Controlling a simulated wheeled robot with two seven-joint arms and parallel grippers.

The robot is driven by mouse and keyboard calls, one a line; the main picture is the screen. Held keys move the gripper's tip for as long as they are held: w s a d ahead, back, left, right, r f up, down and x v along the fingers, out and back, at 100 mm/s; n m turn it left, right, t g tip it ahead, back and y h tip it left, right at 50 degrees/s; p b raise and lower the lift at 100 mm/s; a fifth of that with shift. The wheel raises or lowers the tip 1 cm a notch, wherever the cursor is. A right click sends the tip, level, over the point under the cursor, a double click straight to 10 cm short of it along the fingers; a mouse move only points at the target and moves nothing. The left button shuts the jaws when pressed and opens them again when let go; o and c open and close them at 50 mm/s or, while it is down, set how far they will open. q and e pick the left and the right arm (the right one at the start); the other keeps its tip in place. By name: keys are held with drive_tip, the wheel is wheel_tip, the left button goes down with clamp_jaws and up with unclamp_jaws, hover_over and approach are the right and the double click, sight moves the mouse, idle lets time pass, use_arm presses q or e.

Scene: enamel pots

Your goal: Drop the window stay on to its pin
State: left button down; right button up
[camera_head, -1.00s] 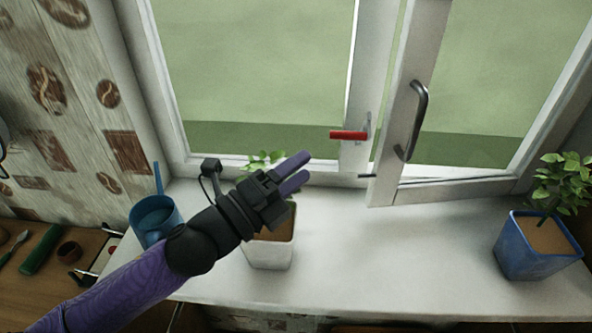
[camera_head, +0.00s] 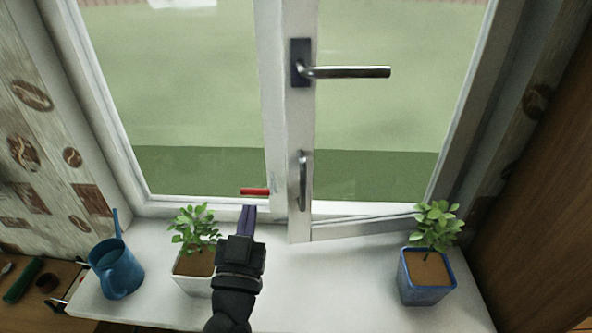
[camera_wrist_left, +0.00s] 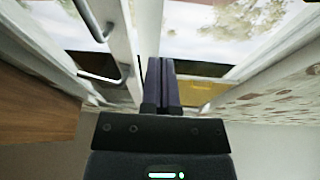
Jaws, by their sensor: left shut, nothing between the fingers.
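The window stay shows as a short red bar (camera_head: 255,191) low on the window, lying level by the middle post. A thin metal part stands at its right end. The pin cannot be made out clearly. My left gripper (camera_head: 247,208) is shut and empty. Its purple fingers point at the window, with their tips just below the red bar in the picture; whether they touch it I cannot tell. The shut fingers also show in the left wrist view (camera_wrist_left: 169,63). My right gripper is not in view.
The sash (camera_head: 299,215) stands ajar, with a metal pull handle (camera_head: 303,182) and a lever handle (camera_head: 350,72). On the white sill (camera_head: 335,285) are a white potted plant (camera_head: 195,264) beside my wrist, a blue watering can (camera_head: 118,270) and a blue potted plant (camera_head: 427,278).

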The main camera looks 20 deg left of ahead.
sight(252, 190)
use_arm(q)
drive_tip(key=shift+n+g+y, duration=0.3)
drive_tip(key=shift+n+y, duration=0.2)
drive_tip(key=shift+n, duration=0.1)
drive_tip(key=w+a+b, duration=0.1)
drive_tip(key=w, duration=0.1)
drive_tip(key=w+a+b, duration=0.1)
drive_tip(key=w, duration=0.2)
drive_tip(key=w+a+f+b, duration=0.1)
drive_tip(key=w+b, duration=0.1)
drive_tip(key=w, duration=0.1)
drive_tip(key=shift+s+f, duration=0.15)
drive_tip(key=shift+f, duration=0.05)
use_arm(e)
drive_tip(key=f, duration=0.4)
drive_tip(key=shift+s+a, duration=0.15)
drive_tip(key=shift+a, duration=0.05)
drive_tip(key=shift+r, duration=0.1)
